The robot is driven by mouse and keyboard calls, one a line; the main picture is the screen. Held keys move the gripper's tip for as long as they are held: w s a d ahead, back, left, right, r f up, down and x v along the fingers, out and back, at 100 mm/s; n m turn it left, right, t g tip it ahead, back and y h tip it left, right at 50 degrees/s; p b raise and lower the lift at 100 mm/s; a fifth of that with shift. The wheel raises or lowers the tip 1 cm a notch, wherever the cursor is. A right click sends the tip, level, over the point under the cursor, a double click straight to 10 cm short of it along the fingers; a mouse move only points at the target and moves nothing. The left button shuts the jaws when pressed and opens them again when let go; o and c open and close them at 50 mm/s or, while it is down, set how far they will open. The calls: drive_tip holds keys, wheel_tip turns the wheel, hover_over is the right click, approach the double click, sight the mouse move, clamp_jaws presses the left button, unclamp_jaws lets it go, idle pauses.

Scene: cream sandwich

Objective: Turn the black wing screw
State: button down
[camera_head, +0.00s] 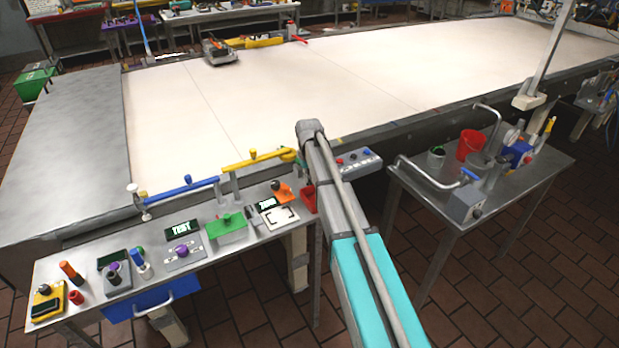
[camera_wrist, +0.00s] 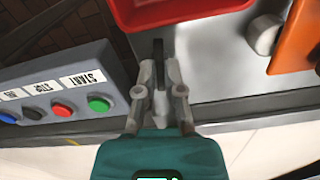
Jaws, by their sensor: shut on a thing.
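My gripper (camera_wrist: 160,80) shows in the middle of the wrist view, above the steel bench surface near its edge. Its two grey fingers are closed on a thin dark upright piece, which looks like the black wing screw (camera_wrist: 159,63). Only a narrow strip of it shows between the fingers; its base and any thread are hidden. In the camera_head view my arm covers the gripper and the screw, so neither can be made out there.
A button box with START and STOP labels (camera_wrist: 62,90) stands left of my gripper. A red bin (camera_wrist: 185,12) lies just beyond the fingers, and an orange block (camera_wrist: 298,38) is to the right. A large pale conveyor table (camera_head: 240,120) runs along the bench.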

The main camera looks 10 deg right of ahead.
drive_tip(key=shift+m, duration=0.3)
drive_tip(key=m, duration=0.7)
drive_tip(key=shift+m, duration=0.4)
drive_tip(key=m, duration=0.3)
drive_tip(key=shift+m, duration=2.2)
drive_tip(key=c, duration=0.8)
unclamp_jaws()
drive_tip(key=shift+o, duration=0.2)
